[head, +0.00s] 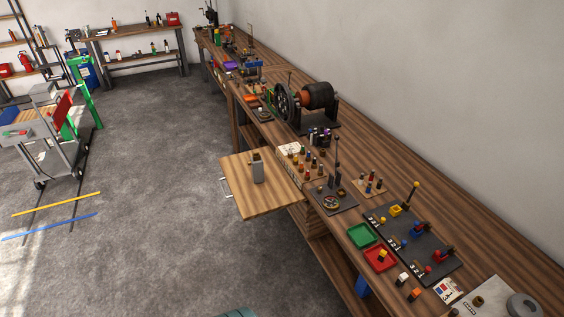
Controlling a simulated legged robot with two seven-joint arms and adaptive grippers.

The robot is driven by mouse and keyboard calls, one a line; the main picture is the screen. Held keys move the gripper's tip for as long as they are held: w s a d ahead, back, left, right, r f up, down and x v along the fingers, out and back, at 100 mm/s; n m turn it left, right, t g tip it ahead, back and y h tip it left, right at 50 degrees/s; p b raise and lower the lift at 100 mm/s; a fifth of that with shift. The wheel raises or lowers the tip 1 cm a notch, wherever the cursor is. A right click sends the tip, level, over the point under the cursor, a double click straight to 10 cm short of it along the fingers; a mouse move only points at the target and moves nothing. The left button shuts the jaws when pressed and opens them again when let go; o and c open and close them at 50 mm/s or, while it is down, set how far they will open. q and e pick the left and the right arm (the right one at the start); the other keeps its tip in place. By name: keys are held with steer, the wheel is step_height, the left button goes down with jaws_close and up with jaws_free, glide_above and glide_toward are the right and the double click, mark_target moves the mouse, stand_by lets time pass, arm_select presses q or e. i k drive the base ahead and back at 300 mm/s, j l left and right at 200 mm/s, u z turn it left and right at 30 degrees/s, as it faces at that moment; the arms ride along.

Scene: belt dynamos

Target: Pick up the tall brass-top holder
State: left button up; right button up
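Neither of my grippers shows in the head view, and nothing touches the grey block.
The pale board (235,191) juts out from the long brown bench over open floor. A dynamo with a spoked wheel (288,103) stands farther along. Green (361,235) and red (377,262) trays and a dark panel (437,262) lie nearer.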

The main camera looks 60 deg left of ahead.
mark_target(257, 167)
steer(key=u, duration=2.25)
steer(key=i, duration=0.1)
